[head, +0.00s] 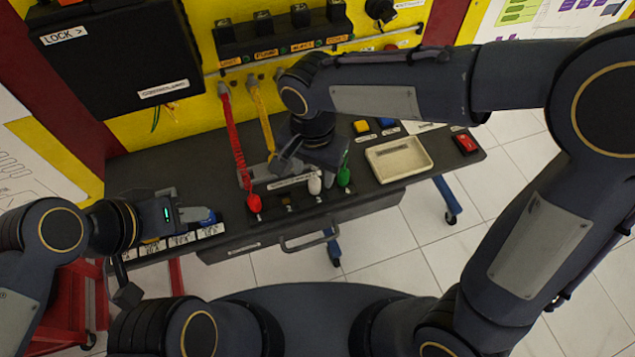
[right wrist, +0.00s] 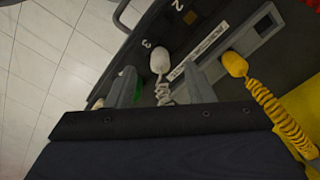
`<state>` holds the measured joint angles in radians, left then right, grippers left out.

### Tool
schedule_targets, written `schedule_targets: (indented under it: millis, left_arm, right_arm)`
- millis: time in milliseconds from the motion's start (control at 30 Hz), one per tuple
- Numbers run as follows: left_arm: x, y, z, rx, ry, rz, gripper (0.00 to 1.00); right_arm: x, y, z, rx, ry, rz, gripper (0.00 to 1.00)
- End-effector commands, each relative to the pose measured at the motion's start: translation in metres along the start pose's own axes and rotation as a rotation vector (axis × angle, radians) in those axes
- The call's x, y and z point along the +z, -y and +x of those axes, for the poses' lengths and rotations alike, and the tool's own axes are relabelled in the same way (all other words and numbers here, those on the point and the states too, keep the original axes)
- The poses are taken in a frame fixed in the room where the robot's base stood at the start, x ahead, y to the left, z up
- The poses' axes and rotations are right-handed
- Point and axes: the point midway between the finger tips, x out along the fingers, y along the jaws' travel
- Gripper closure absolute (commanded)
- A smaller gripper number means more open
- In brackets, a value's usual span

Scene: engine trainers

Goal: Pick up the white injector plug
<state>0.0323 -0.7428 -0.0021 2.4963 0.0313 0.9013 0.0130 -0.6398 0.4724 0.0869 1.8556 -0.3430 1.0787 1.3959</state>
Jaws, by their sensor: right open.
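The white injector plug (head: 315,185) stands in the dark panel at the front of the bench, between the red plug (head: 254,203) and the green plug (head: 344,177). In the right wrist view the white plug (right wrist: 160,61), with its coiled cord, shows between and just beyond my right fingertips. My right gripper (head: 284,165) is open and empty above the panel; it also shows in the right wrist view (right wrist: 160,85). My left gripper (head: 187,213) is low over the bench's left end, by a blue part (head: 207,218); its jaw state is unclear.
The yellow plug (right wrist: 235,64) is right of the white one in the right wrist view. The green plug (right wrist: 138,88) is partly hidden by a finger. A cream tray (head: 399,160) and a red part (head: 465,143) lie on the bench's right. Coiled cords hang from the yellow wall.

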Motion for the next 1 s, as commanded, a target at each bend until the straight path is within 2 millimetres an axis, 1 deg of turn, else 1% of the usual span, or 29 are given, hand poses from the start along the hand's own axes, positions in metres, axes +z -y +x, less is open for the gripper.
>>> schedule_targets:
  millis: [100,233,367,533,567,900,933,1000]
  left_arm:
    - [-0.003,-0.002,-0.005,0.0,0.0,0.0,0.64]
    - [-0.003,-0.002,-0.005,0.0,0.0,0.0,0.64]
    - [-0.003,-0.002,-0.005,0.0,0.0,0.0,0.64]
    - [-0.003,-0.002,-0.005,0.0,0.0,0.0,0.64]
    - [-0.003,-0.002,-0.005,0.0,0.0,0.0,0.64]
    - [-0.003,-0.002,-0.005,0.0,0.0,0.0,0.64]
    - [-0.003,-0.002,-0.005,0.0,0.0,0.0,0.64]
    - [-0.003,-0.002,-0.005,0.0,0.0,0.0,0.64]
  right_arm:
    - [-0.003,-0.001,0.018,0.006,0.004,0.001,0.52]
    - [-0.003,-0.001,0.036,0.004,0.002,0.001,0.52]
    - [-0.004,0.0,0.042,0.0,0.001,0.001,0.52]
    - [-0.004,0.0,0.042,-0.001,0.001,0.001,0.52]
    - [-0.004,0.0,0.042,-0.001,0.001,0.001,0.53]
    - [-0.004,0.0,0.042,-0.001,0.001,0.001,0.98]
    - [-0.004,0.0,0.042,-0.001,0.001,0.001,1.0]
    - [-0.004,0.0,0.042,-0.001,0.001,0.001,1.0]
